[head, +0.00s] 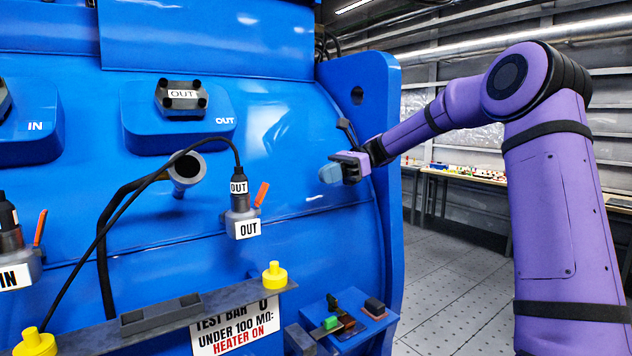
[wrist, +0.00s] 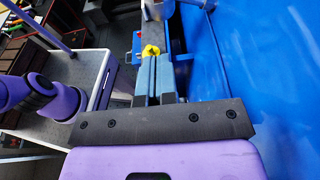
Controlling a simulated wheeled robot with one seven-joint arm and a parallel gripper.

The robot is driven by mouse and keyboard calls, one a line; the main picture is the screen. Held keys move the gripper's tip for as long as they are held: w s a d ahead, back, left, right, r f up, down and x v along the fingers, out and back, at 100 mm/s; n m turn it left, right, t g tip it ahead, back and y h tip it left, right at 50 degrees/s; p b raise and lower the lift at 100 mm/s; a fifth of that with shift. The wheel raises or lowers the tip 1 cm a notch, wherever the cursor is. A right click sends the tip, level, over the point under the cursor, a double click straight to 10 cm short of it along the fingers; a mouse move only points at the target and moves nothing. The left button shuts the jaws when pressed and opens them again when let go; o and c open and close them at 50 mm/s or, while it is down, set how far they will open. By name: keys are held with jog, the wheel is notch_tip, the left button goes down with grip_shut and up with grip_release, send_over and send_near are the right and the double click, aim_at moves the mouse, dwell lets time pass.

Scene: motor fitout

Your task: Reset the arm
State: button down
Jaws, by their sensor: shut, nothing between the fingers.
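My gripper (head: 330,173) is held out in front of the right part of the blue motor casing (head: 290,130) in the head view. Its fingers are shut with nothing between them. In the wrist view the two blue-grey fingers (wrist: 153,75) lie side by side, and a yellow knob (wrist: 151,50) shows beyond their tips. My purple arm (head: 550,200) reaches in from the right, bent at a high elbow.
A ledge (head: 150,318) carries yellow knobs (head: 275,275). A small blue tray (head: 350,322) holds coloured blocks. A workbench (head: 465,178) stands behind; open floor lies between.

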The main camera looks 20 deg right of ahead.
jog(key=shift+d, duration=0.2)
dwell(0.4)
jog(key=s+a+f+n+t+h, duration=0.25)
jog(key=s+a+n+h, duration=0.5)
jog(key=s, duration=0.75)
jog(key=s+d+f+n+t+h, duration=0.2)
jog(key=s+n+h, duration=0.1)
jog(key=s, duration=0.7)
jog(key=s+d+f+n+t+h, duration=0.2)
jog(key=s+n+t+h, duration=0.1)
jog(key=s, duration=0.7)
jog(key=shift+d+n+h, duration=0.35)
jog(key=shift+n+h, duration=0.3)
jog(key=shift+n, duration=0.5)
jog(key=shift+t, duration=0.25)
